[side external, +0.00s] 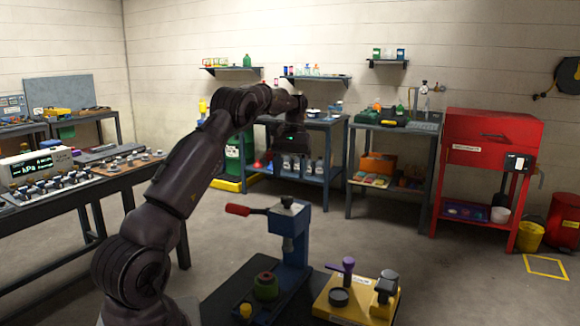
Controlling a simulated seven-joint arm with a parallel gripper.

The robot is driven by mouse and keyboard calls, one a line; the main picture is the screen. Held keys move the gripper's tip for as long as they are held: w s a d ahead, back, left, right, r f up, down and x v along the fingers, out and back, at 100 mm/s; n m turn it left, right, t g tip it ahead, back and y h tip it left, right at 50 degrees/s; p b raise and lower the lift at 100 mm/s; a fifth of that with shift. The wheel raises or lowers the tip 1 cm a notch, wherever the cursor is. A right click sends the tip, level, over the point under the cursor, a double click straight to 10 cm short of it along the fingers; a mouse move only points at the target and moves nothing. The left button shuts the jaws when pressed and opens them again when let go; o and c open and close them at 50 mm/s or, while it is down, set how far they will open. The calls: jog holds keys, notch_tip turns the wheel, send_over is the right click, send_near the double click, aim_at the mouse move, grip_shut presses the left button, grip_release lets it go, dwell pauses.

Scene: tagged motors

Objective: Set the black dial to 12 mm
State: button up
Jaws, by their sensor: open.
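A blue bench press (291,255) stands on a dark table in the foreground, with a red-handled lever (240,210) pointing left. A black knob (288,203) sits on top of it. I cannot tell which black part is the dial, and no scale is readable. My gripper (291,151) is open, high above and behind the press, apart from everything; its fingers are hard to make out.
A green and red round part (265,286) and a small yellow piece (245,310) are by the press foot. A bench at left holds a meter (38,163) and several knobbed parts. A red cabinet (487,160) stands at right. The floor between is clear.

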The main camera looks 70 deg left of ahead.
jog(key=shift+v, duration=0.8)
notch_tip(320, 180, down, 3)
jog(key=shift+s+a+f+y, duration=0.1)
jog(key=shift+s+a+y, duration=0.1)
jog(key=shift+y, duration=0.2)
jog(key=d+r+m+t+y, duration=0.2)
jog(key=d+r+m, duration=0.15)
jog(key=d, duration=0.75)
jog(key=s+d+r+m+t, duration=0.1)
jog(key=s+d, duration=0.3)
jog(key=d, duration=0.4)
jog(key=s+d+r+m+t, duration=0.2)
jog(key=s+d+m+t, duration=0.1)
jog(key=d, duration=0.5)
jog(key=s+d+r+m+t+y, duration=0.1)
jog(key=s+d+m, duration=0.3)
jog(key=s+d, duration=0.2)
jog(key=d, duration=0.2)
jog(key=shift+d+r+t, duration=0.25)
jog(key=shift+r+t, duration=0.15)
